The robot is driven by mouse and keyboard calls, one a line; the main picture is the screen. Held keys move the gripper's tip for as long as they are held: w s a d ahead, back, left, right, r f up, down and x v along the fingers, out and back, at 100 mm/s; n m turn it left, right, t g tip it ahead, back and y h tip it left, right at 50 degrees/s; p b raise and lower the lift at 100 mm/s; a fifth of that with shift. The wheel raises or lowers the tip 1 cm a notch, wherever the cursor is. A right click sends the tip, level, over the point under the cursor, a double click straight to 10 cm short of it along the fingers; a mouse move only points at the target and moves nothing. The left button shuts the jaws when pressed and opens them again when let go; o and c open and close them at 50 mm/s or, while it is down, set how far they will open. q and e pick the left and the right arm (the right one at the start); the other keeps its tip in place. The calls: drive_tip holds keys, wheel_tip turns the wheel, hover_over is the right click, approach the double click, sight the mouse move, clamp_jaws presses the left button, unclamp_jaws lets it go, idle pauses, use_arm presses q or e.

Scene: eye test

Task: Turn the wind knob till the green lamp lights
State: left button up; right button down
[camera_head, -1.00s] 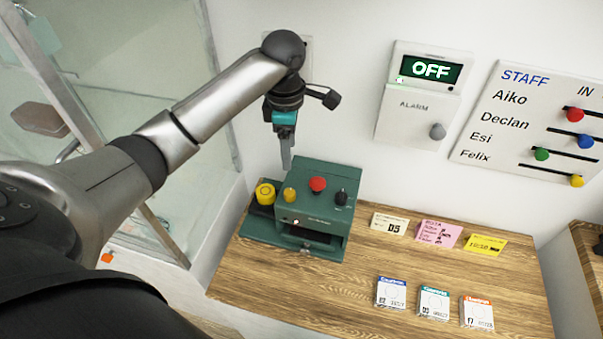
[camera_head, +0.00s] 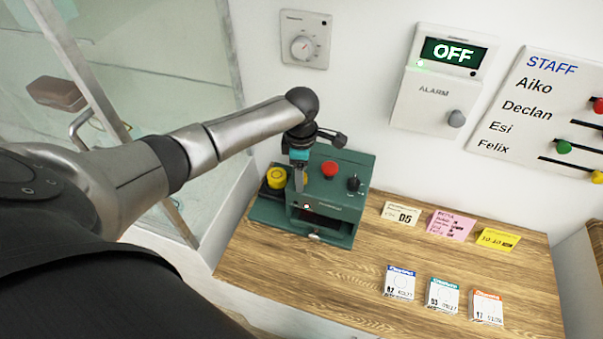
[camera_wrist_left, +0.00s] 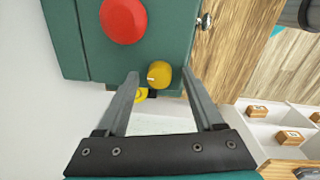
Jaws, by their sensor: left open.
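A green box (camera_head: 335,178) stands on the left of the wooden counter. On its top are a yellow knob (camera_head: 304,178), a red button (camera_head: 330,169) and a black knob (camera_head: 353,184). No label shows which is the wind knob. A small lamp (camera_head: 306,206) on its front edge looks reddish-white, not green. My left gripper (camera_head: 299,187) is open and points down at the yellow knob, partly hiding it. In the left wrist view the yellow knob (camera_wrist_left: 158,75) lies between the fingertips (camera_wrist_left: 160,78), with gaps on both sides. My right gripper is out of view.
A yellow round piece (camera_head: 277,177) sits at the box's left. Several cards, including a pink one (camera_head: 451,225), stand right on the counter (camera_head: 350,270). On the wall are a dial (camera_head: 303,47), an alarm panel (camera_head: 436,100) reading OFF and a staff board (camera_head: 535,110).

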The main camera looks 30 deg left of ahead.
use_arm(q)
drive_tip(key=shift+f, duration=0.15)
clamp_jaws()
idle(0.5)
